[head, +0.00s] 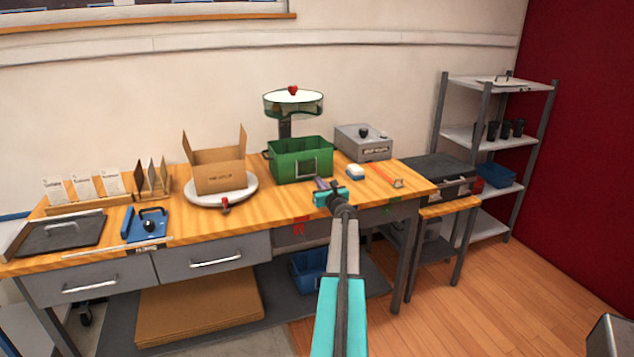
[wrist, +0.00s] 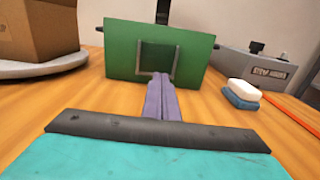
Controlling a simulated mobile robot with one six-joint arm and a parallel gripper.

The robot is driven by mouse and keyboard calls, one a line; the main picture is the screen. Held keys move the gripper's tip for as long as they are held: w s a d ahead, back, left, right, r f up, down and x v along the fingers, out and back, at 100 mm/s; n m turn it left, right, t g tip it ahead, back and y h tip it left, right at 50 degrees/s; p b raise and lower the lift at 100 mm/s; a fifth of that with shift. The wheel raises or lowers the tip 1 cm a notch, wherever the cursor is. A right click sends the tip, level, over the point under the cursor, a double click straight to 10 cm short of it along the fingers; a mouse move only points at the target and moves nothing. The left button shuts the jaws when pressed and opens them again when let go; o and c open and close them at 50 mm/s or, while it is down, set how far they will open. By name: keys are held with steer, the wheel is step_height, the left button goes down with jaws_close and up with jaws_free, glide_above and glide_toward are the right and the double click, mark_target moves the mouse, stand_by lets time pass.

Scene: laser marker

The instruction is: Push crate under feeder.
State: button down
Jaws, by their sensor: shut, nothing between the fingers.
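The green crate (head: 301,162) stands on the wooden workbench, in front of and partly below the feeder (head: 293,103). The feeder is a round green hopper with a white lid and red knob on a dark post. In the wrist view the crate's front face (wrist: 122,50) fills the upper middle, with a grey handle frame on it. My gripper (head: 320,184) is shut and empty just in front of the crate. In the wrist view its purple fingers (wrist: 161,78) are together and point at the handle frame; I cannot tell whether they touch it.
An open cardboard box (head: 220,178) sits on a white turntable (head: 246,193) left of the crate. A grey box (head: 363,146) stands behind right. A white and blue block (head: 355,172) and an orange stick (head: 384,175) lie to the right.

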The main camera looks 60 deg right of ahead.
steer(key=shift+b+v, duration=0.4)
steer(key=shift+v, duration=2.1)
